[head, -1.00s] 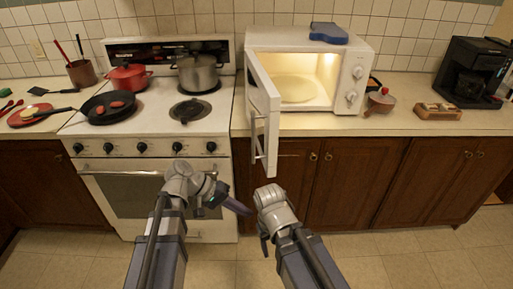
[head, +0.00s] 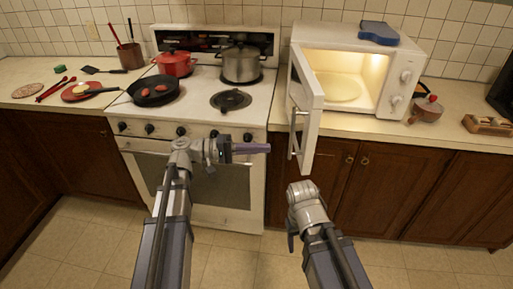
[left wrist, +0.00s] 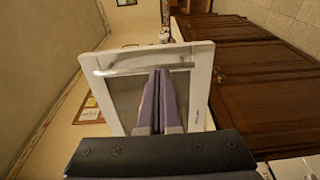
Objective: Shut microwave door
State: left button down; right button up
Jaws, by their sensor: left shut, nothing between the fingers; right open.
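The white microwave (head: 436,77) stands on the counter with its door (head: 309,97) swung wide open toward me. The door's handle (head: 296,133) is on its left side in the head view. My left gripper (head: 267,148) is shut and empty, pointing right toward the door with a small gap in the picture. In the left wrist view the door (left wrist: 202,80) with its handle (left wrist: 135,63) lies ahead of my shut fingers (left wrist: 160,74). I see no contact.
A stove (head: 205,105) with a red pot (head: 173,64), a steel pot (head: 241,65) and a black pan (head: 153,91) is left of the microwave. A blue item (head: 379,32) lies on top of the microwave. A small pan (head: 427,110) stands right of it.

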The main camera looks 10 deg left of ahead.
aim_at(305, 147)
pick_arm(q)
jog(key=d, duration=0.3)
jog(key=w+d, duration=0.1)
jog(key=d, duration=0.5)
jog(key=shift+w+d, duration=0.3)
jog(key=shift+w, duration=0.1)
